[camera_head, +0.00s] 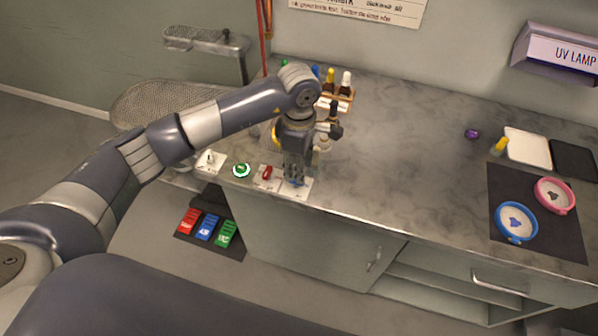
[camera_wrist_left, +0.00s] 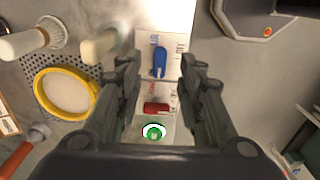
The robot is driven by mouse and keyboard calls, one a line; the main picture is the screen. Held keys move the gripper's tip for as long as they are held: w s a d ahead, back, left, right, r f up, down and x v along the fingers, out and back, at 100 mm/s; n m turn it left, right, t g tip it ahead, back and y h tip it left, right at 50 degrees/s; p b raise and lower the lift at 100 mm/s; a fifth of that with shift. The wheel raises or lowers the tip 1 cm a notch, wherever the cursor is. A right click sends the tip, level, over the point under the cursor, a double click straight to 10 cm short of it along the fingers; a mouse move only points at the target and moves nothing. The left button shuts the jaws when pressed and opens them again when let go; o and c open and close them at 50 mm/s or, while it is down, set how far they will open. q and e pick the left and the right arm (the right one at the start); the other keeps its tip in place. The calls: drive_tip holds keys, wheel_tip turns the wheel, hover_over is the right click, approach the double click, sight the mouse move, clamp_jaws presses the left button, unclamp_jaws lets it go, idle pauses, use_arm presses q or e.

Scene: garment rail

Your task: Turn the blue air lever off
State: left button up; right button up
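The blue air lever (camera_wrist_left: 160,62) stands on a white labelled plate at the counter's front edge. In the head view the lever (camera_head: 296,183) is mostly hidden by my left gripper (camera_head: 293,168). In the left wrist view my left gripper (camera_wrist_left: 158,72) is open and empty, with its fingers apart on either side of the lever's line. Whether a finger touches the lever cannot be told. The lever's handle lies along the line of the plate. My right gripper is not in view.
A red lever (camera_head: 267,173) and a green ringed knob (camera_head: 241,170) sit just left of the blue lever. A yellow-rimmed dish (camera_wrist_left: 66,92) is close by. A rack of bottles (camera_head: 338,98) stands behind. The counter's middle is clear.

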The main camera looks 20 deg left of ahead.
use_arm(q)
drive_tip(key=shift+f+p, duration=0.5)
drive_tip(key=shift+f, duration=1.9)
clamp_jaws()
